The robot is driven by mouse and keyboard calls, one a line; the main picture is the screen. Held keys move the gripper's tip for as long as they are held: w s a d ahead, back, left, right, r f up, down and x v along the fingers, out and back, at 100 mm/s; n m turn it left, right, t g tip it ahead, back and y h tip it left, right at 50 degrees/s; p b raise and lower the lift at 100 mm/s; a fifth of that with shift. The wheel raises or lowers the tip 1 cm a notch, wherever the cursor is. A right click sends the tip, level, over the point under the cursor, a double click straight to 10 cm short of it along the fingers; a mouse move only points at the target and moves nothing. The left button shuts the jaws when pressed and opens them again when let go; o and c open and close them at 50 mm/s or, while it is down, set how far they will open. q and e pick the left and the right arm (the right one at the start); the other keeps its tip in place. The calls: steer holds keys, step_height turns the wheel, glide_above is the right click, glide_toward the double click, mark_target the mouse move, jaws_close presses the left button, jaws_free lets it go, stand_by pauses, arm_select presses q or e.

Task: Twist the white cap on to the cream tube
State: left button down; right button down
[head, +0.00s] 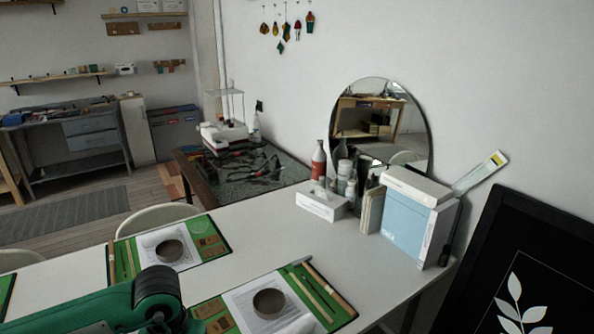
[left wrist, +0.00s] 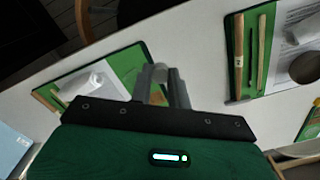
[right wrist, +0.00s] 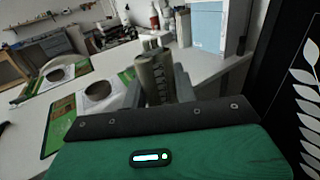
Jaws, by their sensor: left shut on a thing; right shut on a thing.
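In the right wrist view my right gripper (right wrist: 160,85) is shut on the tube (right wrist: 152,72), which looks grey-beige with dark print and stands up between the fingers. In the left wrist view my left gripper (left wrist: 164,84) is shut on a small pale thing, which looks like the white cap (left wrist: 159,70); the fingers hide most of it. I cannot tell whether cap and tube touch. The head view shows neither gripper's fingers; only a green and black part of my arm shows at its bottom left.
Green mats (head: 215,246) with papers, dark round pieces (head: 269,303) and sticks lie on the white table (head: 262,226). A black framed leaf picture (head: 540,240) stands at the right.

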steer(key=w+a+n+g+y, duration=0.2)
steer(key=w+a+n+y, duration=0.1)
steer(key=a, duration=0.5)
steer(key=w+a+r+n+g+y, duration=0.1)
steer(key=w+a+n+g+y, duration=0.1)
steer(key=w+a+n+y, duration=0.2)
steer(key=a+n+y, duration=0.1)
steer(key=a+y, duration=0.2)
steer(key=y, duration=0.1)
steer(key=shift+w+a+y, duration=0.15)
steer(key=shift+a+y, duration=0.15)
steer(key=shift+a, duration=0.05)
steer(key=shift+r, duration=0.1)
arm_select(q)
steer(key=w+d+r, duration=0.2)
steer(key=d+r, duration=0.3)
steer(key=d, duration=0.4)
steer(key=w+d+r+m, duration=0.1)
steer(key=w+d+r, duration=0.1)
steer(key=d+r, duration=0.3)
steer(key=w+d+r, duration=0.2)
steer(key=d+r, duration=0.3)
steer(key=d, duration=0.8)
steer(key=shift+w+r+m, duration=0.15)
steer(key=shift+w+m, duration=0.25)
steer(key=shift+f, duration=2)
